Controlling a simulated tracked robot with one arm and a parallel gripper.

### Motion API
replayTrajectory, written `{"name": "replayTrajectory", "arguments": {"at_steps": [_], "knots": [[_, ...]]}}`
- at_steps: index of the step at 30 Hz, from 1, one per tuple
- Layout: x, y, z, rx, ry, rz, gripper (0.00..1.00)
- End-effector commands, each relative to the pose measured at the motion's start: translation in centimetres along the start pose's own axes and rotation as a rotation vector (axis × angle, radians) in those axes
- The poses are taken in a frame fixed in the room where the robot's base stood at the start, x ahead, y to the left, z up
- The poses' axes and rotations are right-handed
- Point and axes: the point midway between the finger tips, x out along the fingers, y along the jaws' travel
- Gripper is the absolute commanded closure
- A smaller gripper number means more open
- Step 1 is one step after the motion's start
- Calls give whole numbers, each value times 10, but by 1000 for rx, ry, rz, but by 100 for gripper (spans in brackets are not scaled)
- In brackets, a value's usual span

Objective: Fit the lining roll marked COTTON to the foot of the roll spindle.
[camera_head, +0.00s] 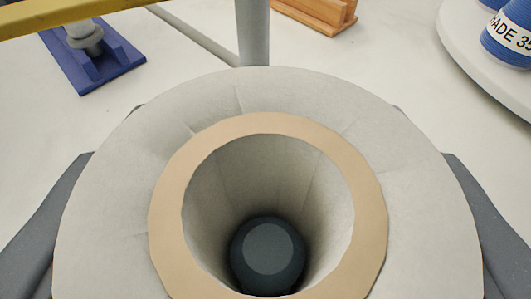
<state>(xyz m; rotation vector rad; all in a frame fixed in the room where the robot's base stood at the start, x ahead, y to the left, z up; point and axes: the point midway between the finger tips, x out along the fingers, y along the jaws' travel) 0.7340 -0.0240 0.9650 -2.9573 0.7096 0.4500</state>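A large pale off-white roll (110,210) with a tan core ring (170,190) fills the lower middle of the view, its open bore facing me. No COTTON marking shows on the side I see. The dark grey fingers of my gripper (268,165) lie along the roll's left and right sides, closed around it. Deep in the bore is a dark rounded end (268,250) with a lighter flat face, low and near the centre. It may be the spindle's end; I cannot tell how far it reaches in. The roll hides what lies below it.
A grey upright post (252,30) stands behind the roll. A yellow bar (60,14) crosses the top left above a blue bracket (95,60). A wooden block (318,12) lies at the top. A white round stand (480,75) at right carries blue spools (505,45).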

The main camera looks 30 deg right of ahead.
Motion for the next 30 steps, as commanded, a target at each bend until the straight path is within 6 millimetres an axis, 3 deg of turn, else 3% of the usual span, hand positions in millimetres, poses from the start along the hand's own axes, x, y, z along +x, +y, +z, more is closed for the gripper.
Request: {"name": "replayTrajectory", "arguments": {"at_steps": [25, 26, 27, 28, 30], "knots": [[3, 0, 11, 0, 1, 0, 70], [3, 0, 11, 0, 1, 0, 35], [3, 0, 11, 0, 1, 0, 24], [3, 0, 11, 0, 1, 0, 18], [3, 0, 11, 0, 1, 0, 18]]}}
